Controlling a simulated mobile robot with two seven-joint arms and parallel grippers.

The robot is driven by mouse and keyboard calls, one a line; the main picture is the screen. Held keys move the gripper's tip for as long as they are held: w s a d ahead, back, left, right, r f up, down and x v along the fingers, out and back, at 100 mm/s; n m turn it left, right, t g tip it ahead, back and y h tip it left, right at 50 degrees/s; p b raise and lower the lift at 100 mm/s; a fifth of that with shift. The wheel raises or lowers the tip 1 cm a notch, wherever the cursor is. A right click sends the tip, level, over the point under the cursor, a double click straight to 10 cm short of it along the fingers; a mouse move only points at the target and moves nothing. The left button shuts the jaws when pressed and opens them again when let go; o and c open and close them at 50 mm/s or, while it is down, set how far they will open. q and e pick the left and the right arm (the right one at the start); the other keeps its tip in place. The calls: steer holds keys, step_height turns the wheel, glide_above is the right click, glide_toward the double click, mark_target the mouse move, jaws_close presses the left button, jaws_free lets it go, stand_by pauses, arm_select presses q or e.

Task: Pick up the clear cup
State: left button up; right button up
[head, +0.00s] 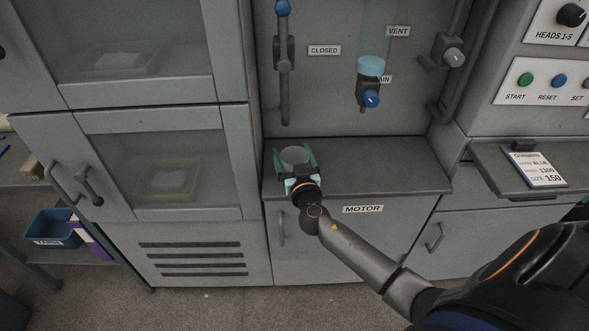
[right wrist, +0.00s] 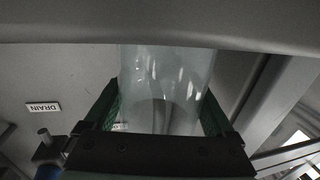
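The clear cup (head: 295,156) stands upright at the left end of the grey counter, below the wall panel. It fills the middle of the right wrist view (right wrist: 165,85), where the dark upper strip hides its end. My right gripper (head: 293,163) is at the cup with one green finger on each side of it. The fingers look spread, with a narrow gap at one side; firm contact does not show. The right wrist view also shows both fingers (right wrist: 163,100) around the cup. My left gripper is not in view.
The counter (head: 385,165) is clear to the right of the cup. A drain valve with a blue knob (head: 370,98) hangs from the panel above. A glass-doored cabinet (head: 240,150) borders the counter on the left. A clipboard card (head: 538,168) lies at the right.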

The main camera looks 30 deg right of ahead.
steer(key=c, duration=0.6)
steer(key=shift+o, duration=0.2)
steer(key=shift+r, duration=0.15)
